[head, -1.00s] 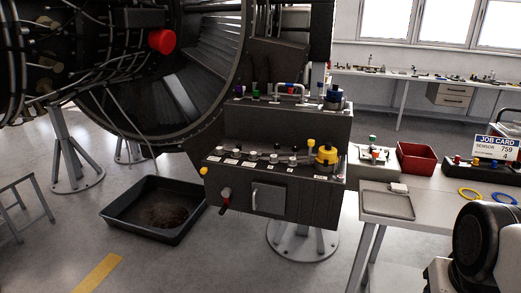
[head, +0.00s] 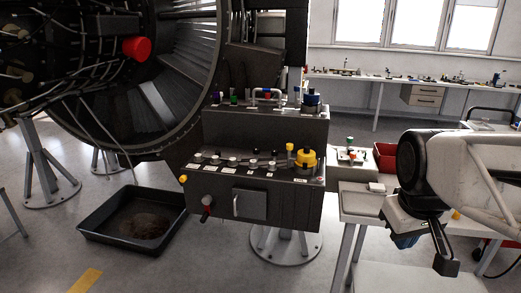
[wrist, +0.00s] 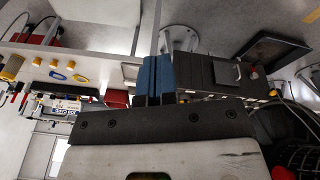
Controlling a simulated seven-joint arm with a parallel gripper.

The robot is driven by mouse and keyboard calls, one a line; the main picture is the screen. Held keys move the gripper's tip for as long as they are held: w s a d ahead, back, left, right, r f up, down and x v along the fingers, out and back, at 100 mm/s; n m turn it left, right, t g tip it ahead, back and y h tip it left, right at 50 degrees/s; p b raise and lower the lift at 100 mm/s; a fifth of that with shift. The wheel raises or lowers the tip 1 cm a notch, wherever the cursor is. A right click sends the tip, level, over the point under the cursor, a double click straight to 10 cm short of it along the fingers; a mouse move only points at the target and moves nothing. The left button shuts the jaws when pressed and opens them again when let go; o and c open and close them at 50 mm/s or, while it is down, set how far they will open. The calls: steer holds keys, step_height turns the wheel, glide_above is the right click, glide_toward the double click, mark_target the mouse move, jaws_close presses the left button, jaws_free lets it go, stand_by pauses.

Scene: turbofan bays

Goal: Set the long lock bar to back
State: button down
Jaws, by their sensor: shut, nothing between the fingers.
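The dark console (head: 250,205) stands in the middle of the head view, with a row of small knobs and levers on its lower deck. A thin grey bar (head: 262,160) seems to lie along that deck among the knobs; I cannot tell for sure that it is the long lock bar or how it is set. My gripper (head: 405,241) is at the right, over the bench side and well apart from the console. Its blue fingers (wrist: 167,75) are shut and empty in the wrist view, where the console (wrist: 222,72) shows beyond them.
A yellow knob (head: 306,157) stands at the deck's right end. A black drip tray (head: 105,225) lies on the floor left. A bench (head: 355,205) with a red bin (head: 384,155) is right.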

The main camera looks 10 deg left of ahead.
mark_target(218, 154)
steer(key=w+a+r+n, duration=0.3)
steer(key=w+a+n, duration=0.5)
steer(key=w+a, duration=0.6)
steer(key=w+a+r+n, duration=0.3)
steer(key=w+a+n, duration=0.55)
steer(key=w, duration=0.95)
steer(key=w+a+f+n, duration=0.4)
steer(key=w+a, duration=0.1)
steer(key=a, duration=0.8)
steer(key=w+a+f+n+t, duration=0.1)
steer(key=w+a+f+n, duration=0.3)
steer(key=a, duration=0.9)
steer(key=w+a+f+n+h, duration=0.1)
steer(key=w+a+f+n, duration=0.2)
steer(key=a, duration=1)
steer(key=w+n, duration=0.1)
steer(key=w, duration=0.1)
steer(key=shift+w+a+f+t, duration=0.2)
steer(key=shift+w+f+t, duration=0.1)
steer(key=shift+f, duration=0.1)
steer(key=shift+n, duration=0.25)
steer(key=shift+f, duration=0.1)
steer(key=x, duration=0.5)
steer(key=w+x, duration=0.1)
steer(key=x, duration=0.4)
steer(key=shift+d, duration=0.2)
steer(key=shift+w+d, duration=0.15)
steer(key=shift+w, duration=0.55)
steer(key=shift+w+d, duration=0.2)
steer(key=shift+w, duration=0.5)
